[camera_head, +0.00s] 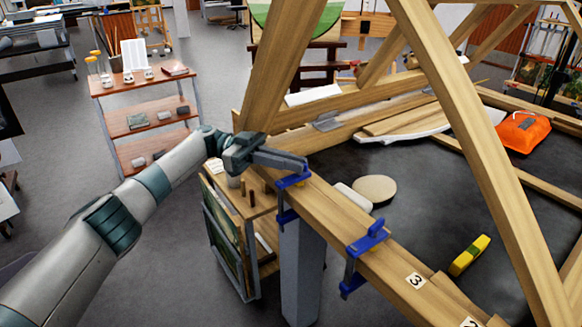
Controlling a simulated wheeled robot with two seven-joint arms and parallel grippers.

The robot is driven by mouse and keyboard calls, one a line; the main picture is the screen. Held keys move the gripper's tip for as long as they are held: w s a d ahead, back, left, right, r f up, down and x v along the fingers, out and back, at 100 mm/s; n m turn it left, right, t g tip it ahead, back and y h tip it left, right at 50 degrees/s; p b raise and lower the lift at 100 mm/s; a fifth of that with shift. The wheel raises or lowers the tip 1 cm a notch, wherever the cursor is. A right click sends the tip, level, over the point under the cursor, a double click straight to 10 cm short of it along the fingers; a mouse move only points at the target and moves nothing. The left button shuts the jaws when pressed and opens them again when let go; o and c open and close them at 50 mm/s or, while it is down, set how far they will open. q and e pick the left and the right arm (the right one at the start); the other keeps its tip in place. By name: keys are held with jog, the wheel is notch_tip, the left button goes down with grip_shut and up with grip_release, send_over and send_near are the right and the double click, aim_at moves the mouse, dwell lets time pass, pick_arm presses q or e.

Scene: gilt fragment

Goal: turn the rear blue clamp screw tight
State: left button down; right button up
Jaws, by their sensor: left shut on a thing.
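The rear blue clamp (288,200) grips the wooden beam (335,213) near its far left end. A second blue clamp (365,240) sits nearer on the same beam. My left gripper (298,164) reaches in from the left and is shut at the top of the rear clamp. Its fingers hide the clamp's upper end, so the screw itself cannot be made out. My right gripper is not in view.
A timber frame with slanted beams (485,150) rises over the dark table (440,185). On the table lie a round tan disc (375,189), a yellow-green tool (470,255) and an orange bag (523,131). A wooden shelf trolley (150,120) stands at the back left.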

pick_arm(q)
jog(key=shift+f, duration=0.1)
dwell(0.4)
jog(key=c, duration=1.9)
grip_release()
jog(key=shift+o, duration=0.2)
